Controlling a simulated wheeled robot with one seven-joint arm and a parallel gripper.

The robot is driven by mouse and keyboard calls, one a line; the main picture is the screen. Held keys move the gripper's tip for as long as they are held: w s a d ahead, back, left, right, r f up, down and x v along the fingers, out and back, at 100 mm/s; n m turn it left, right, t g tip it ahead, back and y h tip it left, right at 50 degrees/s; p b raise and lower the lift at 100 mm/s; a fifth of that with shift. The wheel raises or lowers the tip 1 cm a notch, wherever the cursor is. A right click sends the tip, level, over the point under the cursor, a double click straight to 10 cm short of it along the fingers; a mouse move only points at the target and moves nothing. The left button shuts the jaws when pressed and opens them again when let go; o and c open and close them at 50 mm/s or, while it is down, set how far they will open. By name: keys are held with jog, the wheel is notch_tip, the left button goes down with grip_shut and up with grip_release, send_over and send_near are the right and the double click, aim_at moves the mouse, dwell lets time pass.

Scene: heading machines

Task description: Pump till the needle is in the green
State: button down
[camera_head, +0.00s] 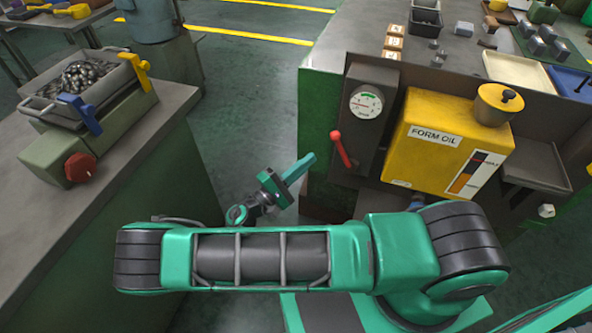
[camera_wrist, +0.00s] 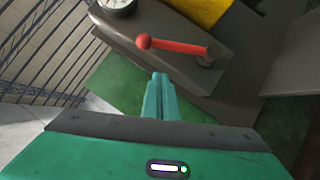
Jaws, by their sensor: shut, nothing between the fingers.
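The pressure gauge (camera_head: 366,103) has a white dial with a green band at its top and a red needle pointing left, outside the green. Its lower part shows in the wrist view (camera_wrist: 118,5). The red pump lever (camera_head: 341,149) with a ball knob sits on the dark panel below the gauge. In the wrist view the red lever (camera_wrist: 178,46) lies just beyond my fingertips, its knob to the left. My gripper (camera_head: 311,158) is shut and empty, left of the lever and apart from it. Its fingertips also show in the wrist view (camera_wrist: 160,76).
A yellow form oil tank (camera_head: 436,142) stands right of the gauge panel. A grey bench (camera_head: 120,190) with a vise-like fixture and red knob (camera_head: 80,167) is at the left. Green floor (camera_head: 245,95) lies open between bench and machine.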

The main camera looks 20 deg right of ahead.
aim_at(343, 154)
jog(key=d+r, duration=0.2)
jog(key=d, duration=0.4)
jog(key=shift+s+r, duration=0.15)
jog(key=shift+r, duration=0.1)
